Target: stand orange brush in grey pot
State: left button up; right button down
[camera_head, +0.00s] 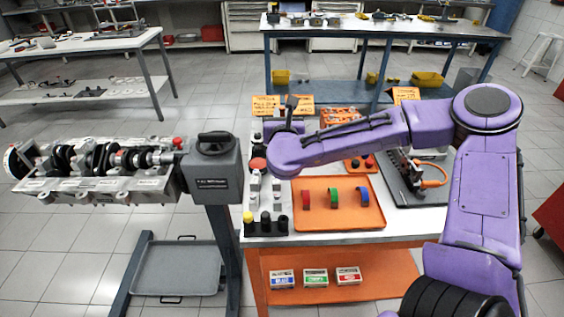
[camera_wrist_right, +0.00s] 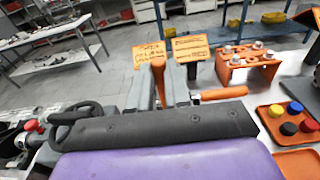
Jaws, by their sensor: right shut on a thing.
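My right gripper (camera_head: 287,122) is over the far left part of the white workbench, at the end of my purple arm. In the right wrist view its grey fingers (camera_wrist_right: 160,90) are shut around an upright orange handle (camera_wrist_right: 158,73), which looks like the orange brush. The lower end of the handle and any bristles are hidden behind the dark gripper body. A second orange handle (camera_wrist_right: 222,93) lies sideways just right of the fingers. I cannot make out the grey pot; my arm and gripper hide part of the bench. My left gripper is not in view.
An orange tray (camera_head: 340,222) holds red, green and blue rings. An orange rack (camera_wrist_right: 247,66) and a tray of coloured caps (camera_wrist_right: 289,128) stand to the right. Orange signs (camera_wrist_right: 136,58) stand behind. A grey engine stand (camera_head: 214,170) is left of the bench.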

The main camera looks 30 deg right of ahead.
notch_tip(320, 180, down, 8)
jog(key=c, duration=1.1)
grip_release()
jog(key=shift+w+r, duration=0.1)
jog(key=shift+p, duration=0.3)
jog(key=b+v, duration=0.2)
jog(key=v, duration=1)
jog(key=shift+r+b, duration=0.2)
jog(key=shift+b, duration=0.15)
